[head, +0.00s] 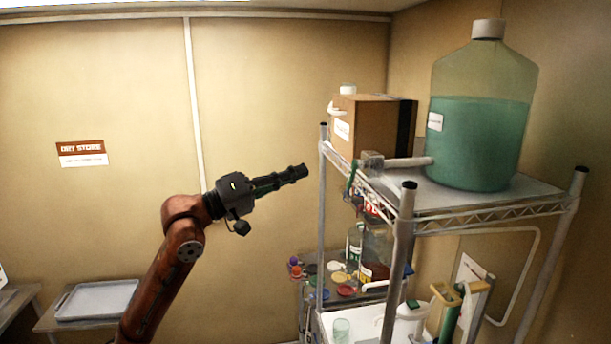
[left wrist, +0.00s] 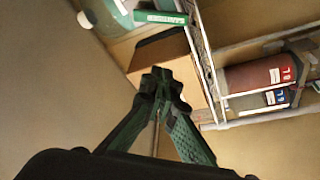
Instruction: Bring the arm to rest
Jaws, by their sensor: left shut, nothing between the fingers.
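My left gripper (head: 302,172) is raised in front of the wall, just left of the shelf rack, with its fingers pointing right. Its fingers are shut with nothing between them. They also show closed together in the left wrist view (left wrist: 160,82). In the head view a gap of bare wall separates the fingertips from the rack's front left post. My reddish left arm rises from the bottom of the head view. My right gripper is in neither view.
The wire rack (head: 405,215) stands at right. Its top shelf holds a cardboard box (head: 370,128) and a large green-filled bottle (head: 480,140). Lower shelves hold bottles and coloured lids (head: 340,277). A grey tray (head: 97,299) lies at lower left.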

